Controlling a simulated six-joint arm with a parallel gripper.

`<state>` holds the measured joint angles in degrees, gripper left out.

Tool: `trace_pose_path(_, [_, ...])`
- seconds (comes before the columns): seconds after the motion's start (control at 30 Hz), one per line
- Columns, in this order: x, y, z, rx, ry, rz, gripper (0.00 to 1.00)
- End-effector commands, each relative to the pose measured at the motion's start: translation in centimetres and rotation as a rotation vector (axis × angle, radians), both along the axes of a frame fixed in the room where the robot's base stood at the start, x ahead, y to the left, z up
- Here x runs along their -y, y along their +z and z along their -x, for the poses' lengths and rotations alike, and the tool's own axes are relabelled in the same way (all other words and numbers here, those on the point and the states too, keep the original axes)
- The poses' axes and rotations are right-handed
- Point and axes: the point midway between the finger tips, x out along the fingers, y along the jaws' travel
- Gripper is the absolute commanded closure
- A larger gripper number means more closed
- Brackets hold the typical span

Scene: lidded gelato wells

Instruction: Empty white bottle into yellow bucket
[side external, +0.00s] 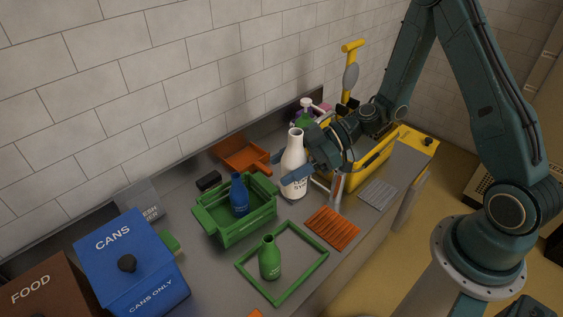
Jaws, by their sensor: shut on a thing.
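The white bottle (295,184) stands upright on the grey counter, with dark lettering low on its side. My gripper (294,163) reaches in from the right and is shut on the bottle's body. One blue-grey finger shows at the bottle's left side, and the gripper hides part of its right side. I cannot tell whether the bottle's base touches the counter. The yellow bucket (372,172) is to the right of the bottle, at the right end of the counter. My arm hides part of the bucket, and its inside is mostly out of sight.
A green crate (228,238) holding a blue bottle (239,196) is left of the white bottle. A green bottle (270,258) stands inside a green frame (313,268) in front. An orange slatted mat (331,230) and orange tray (240,157) are nearby. A yellow-handled tool (351,72) rises by the bucket.

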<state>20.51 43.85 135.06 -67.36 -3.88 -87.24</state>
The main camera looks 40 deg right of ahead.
Motion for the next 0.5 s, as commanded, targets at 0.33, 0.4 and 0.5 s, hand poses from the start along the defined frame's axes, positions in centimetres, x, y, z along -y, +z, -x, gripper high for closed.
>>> trace_pose_path(0.33, [0.0,4.7,0.0,0.004,0.002,0.001,0.70])
trace_pose_path(0.4, [0.0,5.3,0.0,0.002,0.000,0.000,0.70])
trace_pose_path(0.5, [0.0,6.2,0.0,0.003,0.001,0.000,0.70])
